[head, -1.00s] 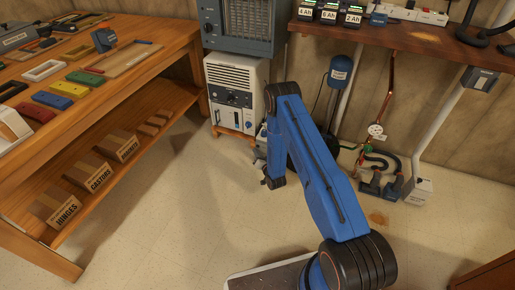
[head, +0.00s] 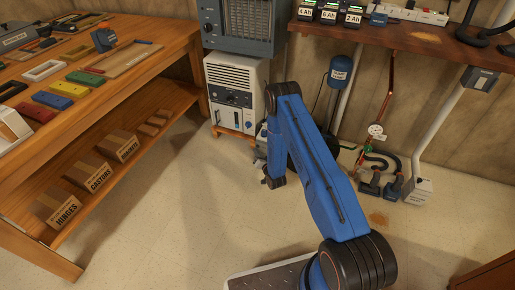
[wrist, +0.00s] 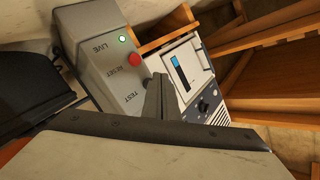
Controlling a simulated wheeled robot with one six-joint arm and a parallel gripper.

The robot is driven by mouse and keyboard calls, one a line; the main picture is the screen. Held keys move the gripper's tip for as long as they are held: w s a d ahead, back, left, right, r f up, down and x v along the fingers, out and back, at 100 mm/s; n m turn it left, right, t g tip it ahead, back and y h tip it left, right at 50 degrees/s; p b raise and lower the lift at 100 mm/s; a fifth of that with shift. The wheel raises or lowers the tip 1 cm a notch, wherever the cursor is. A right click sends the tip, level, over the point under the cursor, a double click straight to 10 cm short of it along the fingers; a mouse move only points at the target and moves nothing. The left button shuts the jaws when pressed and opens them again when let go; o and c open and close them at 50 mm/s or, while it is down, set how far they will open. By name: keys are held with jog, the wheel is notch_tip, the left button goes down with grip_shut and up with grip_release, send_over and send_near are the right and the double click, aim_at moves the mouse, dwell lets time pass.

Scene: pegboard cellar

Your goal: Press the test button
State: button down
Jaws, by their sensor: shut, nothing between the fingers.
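In the wrist view a grey control box (wrist: 108,58) has a lit green lamp (wrist: 122,39) beside LIVE, a red button (wrist: 134,60) beside RESET, and the word TEST (wrist: 132,98). My gripper (wrist: 160,80) is shut and empty. Its fingertips lie over the edge of the box beside the TEST label and hide the test button. I cannot tell whether they touch it. In the head view my blue arm hides the box and most of the gripper.
A white dehumidifier-like unit (head: 235,78) stands by the wall, and also shows behind the box in the wrist view (wrist: 184,66). A wooden workbench (head: 175,55) with boxes on its lower shelf is at left. The middle floor is clear.

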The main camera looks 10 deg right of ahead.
jog(key=shift+w+d, duration=0.2)
jog(key=shift+w, duration=0.05)
jog(key=shift+w+d, duration=0.2)
jog(key=shift+w, duration=0.1)
dwell(0.8)
jog(key=shift+s+a, duration=0.45)
jog(key=shift+s, duration=0.2)
dwell(0.4)
jog(key=shift+s+a, duration=0.75)
jog(key=shift+s, duration=0.3)
jog(key=shift+s+a, duration=0.75)
jog(key=shift+s, duration=0.25)
